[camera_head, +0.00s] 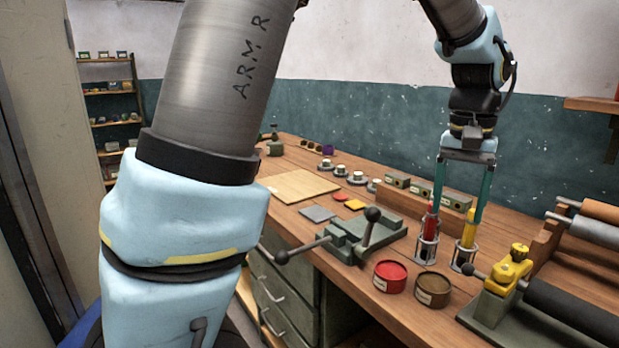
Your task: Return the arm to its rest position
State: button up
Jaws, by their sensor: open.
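My gripper (460,215) points down above the right part of the wooden bench. Its two teal fingers are spread apart. My arm, light blue and grey, fills the left and centre of the view and reaches over the bench from above.
A red tin (390,277) and a brown tin (432,286) stand in front of the holders. A green clamp-like press (365,236) is left of them. A roller device (510,275) and a wooden roller rack (570,245) stand at right. A wooden board (298,186) lies farther back.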

jog(key=w+a+f+n, duration=0.2)
jog(key=w+a+f, duration=0.1)
jog(key=a, duration=0.5)
jog(key=w+a+f+n, duration=0.1)
jog(key=w+a+f, duration=0.2)
jog(key=a, duration=0.6)
jog(key=s+a+f+n, duration=0.1)
jog(key=a+f, duration=0.1)
jog(key=a, duration=0.6)
jog(key=s+a+f+n+t, duration=0.1)
jog(key=s+a+f+n, duration=0.1)
jog(key=a, duration=0.7)
jog(key=shift+s+a+f, duration=0.25)
jog(key=shift+a+f, duration=0.05)
jog(key=shift+f, duration=0.45)
